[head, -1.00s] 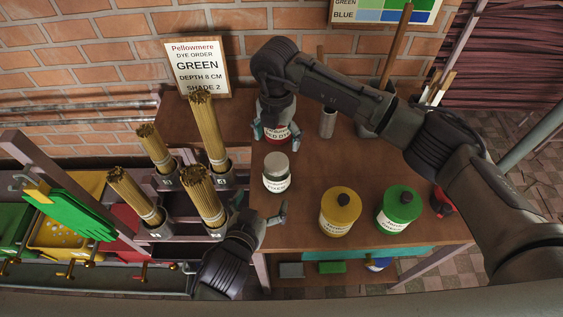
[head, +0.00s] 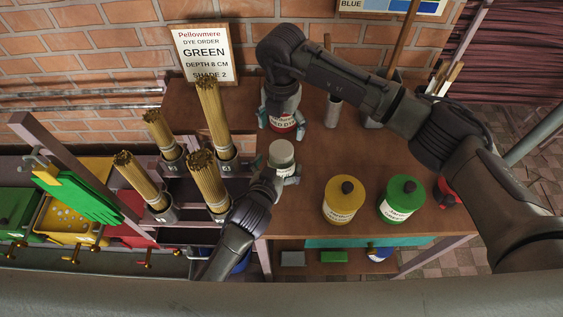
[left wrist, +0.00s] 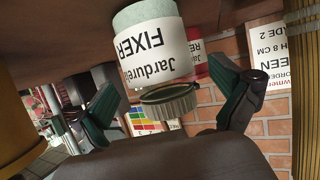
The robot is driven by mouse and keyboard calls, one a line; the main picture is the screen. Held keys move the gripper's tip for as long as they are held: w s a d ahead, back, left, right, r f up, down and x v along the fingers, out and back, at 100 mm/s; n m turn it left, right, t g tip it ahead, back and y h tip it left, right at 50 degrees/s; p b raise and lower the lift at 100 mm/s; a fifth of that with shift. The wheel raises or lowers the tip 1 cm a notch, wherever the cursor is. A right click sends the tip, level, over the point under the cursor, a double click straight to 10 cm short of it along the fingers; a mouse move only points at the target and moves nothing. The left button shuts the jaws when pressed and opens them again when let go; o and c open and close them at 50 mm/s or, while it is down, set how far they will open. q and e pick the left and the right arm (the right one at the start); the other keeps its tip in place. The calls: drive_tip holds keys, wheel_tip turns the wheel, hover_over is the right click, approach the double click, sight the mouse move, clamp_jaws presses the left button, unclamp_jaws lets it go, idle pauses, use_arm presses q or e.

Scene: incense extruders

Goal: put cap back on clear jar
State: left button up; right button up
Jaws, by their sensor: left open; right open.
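The clear jar (head: 282,163), labelled FIXER, stands upright on the table in the head view. It also shows upside down in the left wrist view (left wrist: 155,45). A grey ribbed cap or rim (left wrist: 169,101) is at its top; I cannot tell whether this is a separate cap. My left gripper (head: 281,177) is open close in front of the jar, with its fingers to either side, apart from the glass in the left wrist view (left wrist: 165,85). My right gripper (head: 281,116) is open around the red dye jar (head: 283,126) behind; the arm hides that jar's top.
A yellow jar (head: 343,201) and a green jar (head: 402,199) stand to the right. Bundles of sticks (head: 207,182) stand in holders to the left, close to my left arm. A sign (head: 203,53) leans at the back. The table between the clear and yellow jars is free.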

use_arm(q)
drive_tip(key=shift+x, duration=1.6)
drive_tip(key=c, duration=1.5)
clamp_jaws()
use_arm(e)
drive_tip(key=shift+c, duration=1.1)
drive_tip(key=n, duration=0.6)
drive_tip(key=shift+a+r, duration=0.1)
drive_tip(key=n, duration=0.4)
drive_tip(key=shift+n, duration=0.4)
drive_tip(key=n, duration=0.6)
drive_tip(key=shift+n, duration=0.3)
drive_tip(key=n, duration=0.5)
